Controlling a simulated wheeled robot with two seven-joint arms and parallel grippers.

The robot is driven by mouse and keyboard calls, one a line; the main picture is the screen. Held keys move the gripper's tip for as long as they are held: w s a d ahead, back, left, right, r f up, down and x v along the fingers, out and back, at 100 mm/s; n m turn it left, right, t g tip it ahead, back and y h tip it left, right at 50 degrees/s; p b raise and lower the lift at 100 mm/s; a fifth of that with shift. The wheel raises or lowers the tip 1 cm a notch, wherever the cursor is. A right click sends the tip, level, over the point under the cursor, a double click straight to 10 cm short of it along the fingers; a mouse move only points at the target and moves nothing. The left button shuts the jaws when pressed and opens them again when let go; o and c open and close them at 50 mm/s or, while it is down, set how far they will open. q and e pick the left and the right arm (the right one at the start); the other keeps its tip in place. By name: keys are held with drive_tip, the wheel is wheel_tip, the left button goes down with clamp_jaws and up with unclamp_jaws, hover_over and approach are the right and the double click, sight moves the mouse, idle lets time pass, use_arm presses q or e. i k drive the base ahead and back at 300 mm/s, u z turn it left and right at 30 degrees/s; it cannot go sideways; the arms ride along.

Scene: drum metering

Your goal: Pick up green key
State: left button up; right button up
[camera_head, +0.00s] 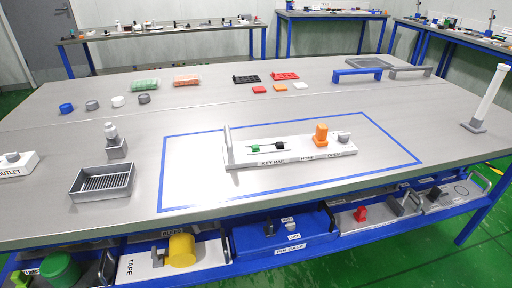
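A small green key (255,148) lies at the left end of the slot on a white key rail (240,160) labelled "KEY RAIL". The rail stands inside a blue taped outline in the middle of the table. A small dark piece sits farther right on the same slot. An orange knob-like part (321,134) and a grey knob (344,138) stand on the rail's right part. A thin upright plate (228,145) rises at its left end. Neither of my grippers shows in the head view.
A grey grated tray (102,184) and a grey-white bottle-like part (112,132) stand at left. Blue (357,75) and grey (410,72) handles lie at the back right. A white post (489,95) stands at far right. The table around the rail is clear.

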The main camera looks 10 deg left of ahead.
sight(255, 148)
drive_tip(key=z, duration=1.35)
drive_tip(key=i, duration=0.85)
drive_tip(key=u, duration=2.15)
